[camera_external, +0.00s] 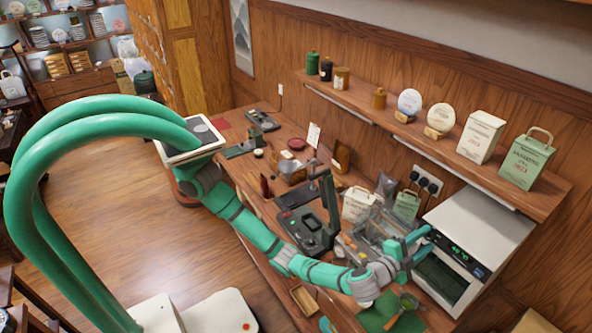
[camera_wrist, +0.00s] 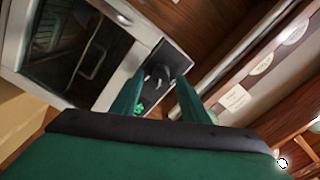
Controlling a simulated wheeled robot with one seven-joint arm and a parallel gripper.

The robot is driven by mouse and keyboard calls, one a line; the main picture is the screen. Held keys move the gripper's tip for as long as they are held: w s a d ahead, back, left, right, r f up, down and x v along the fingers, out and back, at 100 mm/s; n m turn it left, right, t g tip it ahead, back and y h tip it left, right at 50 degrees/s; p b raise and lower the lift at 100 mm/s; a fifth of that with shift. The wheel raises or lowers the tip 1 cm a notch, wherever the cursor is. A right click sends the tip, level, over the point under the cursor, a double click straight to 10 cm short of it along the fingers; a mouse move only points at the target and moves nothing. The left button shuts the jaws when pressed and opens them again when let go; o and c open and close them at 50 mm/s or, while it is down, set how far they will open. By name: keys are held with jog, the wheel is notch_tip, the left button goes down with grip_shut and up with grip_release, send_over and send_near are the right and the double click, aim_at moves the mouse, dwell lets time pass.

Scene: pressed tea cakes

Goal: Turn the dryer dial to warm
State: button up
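The dryer (camera_external: 478,237) is a white box with a dark glass door and a black control panel (camera_external: 461,256) at the right of the external view. In the wrist view its glass door (camera_wrist: 75,45) is at the upper left. The dark dial (camera_wrist: 158,76) shows on the panel between my fingertips, with green lit marks below it. My gripper (camera_external: 429,241) is open at the dryer's front, and its two green fingers (camera_wrist: 158,82) straddle the dial in the wrist view. I cannot tell whether they touch it. The dial's setting is not readable.
A wooden shelf (camera_external: 400,124) with jars, round tea cakes and paper bags runs along the wall above the dryer. A dark press (camera_external: 310,225), bags and a clear container crowd the counter beside my arm. A green cloth (camera_external: 385,313) lies below my gripper.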

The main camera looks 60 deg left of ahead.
jog(key=s, duration=1)
jog(key=shift+s, duration=0.4)
